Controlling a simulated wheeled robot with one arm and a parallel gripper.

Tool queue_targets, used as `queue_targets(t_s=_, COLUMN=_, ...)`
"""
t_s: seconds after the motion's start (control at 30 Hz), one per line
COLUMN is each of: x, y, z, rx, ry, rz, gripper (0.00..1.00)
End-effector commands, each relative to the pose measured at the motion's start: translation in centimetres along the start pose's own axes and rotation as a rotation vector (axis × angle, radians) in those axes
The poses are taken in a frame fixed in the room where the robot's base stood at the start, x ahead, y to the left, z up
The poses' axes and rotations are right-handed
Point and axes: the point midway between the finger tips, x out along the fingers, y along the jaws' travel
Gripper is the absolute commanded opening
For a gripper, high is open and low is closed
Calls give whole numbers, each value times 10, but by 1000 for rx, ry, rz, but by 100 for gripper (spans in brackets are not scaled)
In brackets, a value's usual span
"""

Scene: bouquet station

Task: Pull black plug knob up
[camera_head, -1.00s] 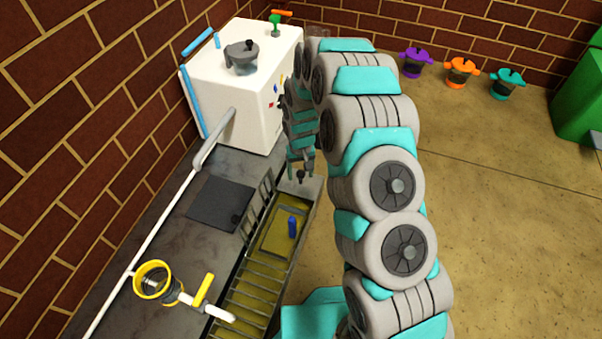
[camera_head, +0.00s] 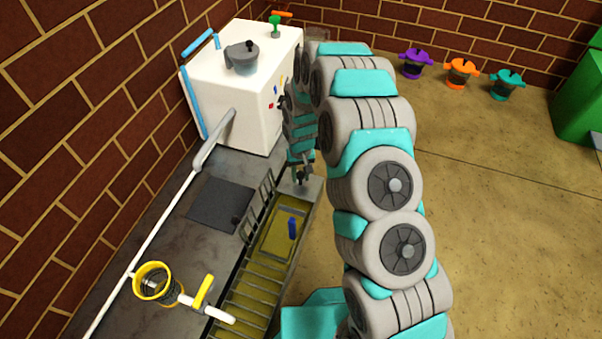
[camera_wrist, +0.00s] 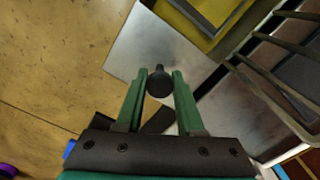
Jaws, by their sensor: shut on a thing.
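The black plug knob (camera_wrist: 159,82) stands on the grey metal end (camera_wrist: 140,45) of the trough, between the two green fingers of my gripper (camera_wrist: 160,80) in the wrist view. My gripper is shut on the knob, with the fingertips at its sides. In the head view my gripper (camera_head: 303,174) reaches down over the same grey end plate (camera_head: 311,190), and the knob is mostly hidden by the fingers there.
A white box (camera_head: 245,85) stands behind.

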Motion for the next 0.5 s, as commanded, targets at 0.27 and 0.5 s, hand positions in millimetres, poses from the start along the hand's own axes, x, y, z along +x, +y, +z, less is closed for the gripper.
queue_targets(t_s=0.27, x=-3, y=0, z=0, rx=0, ry=0, rz=0, gripper=5)
queue_targets(t_s=0.5, x=-9, y=0, z=0, rx=0, ry=-1, rz=0, gripper=5)
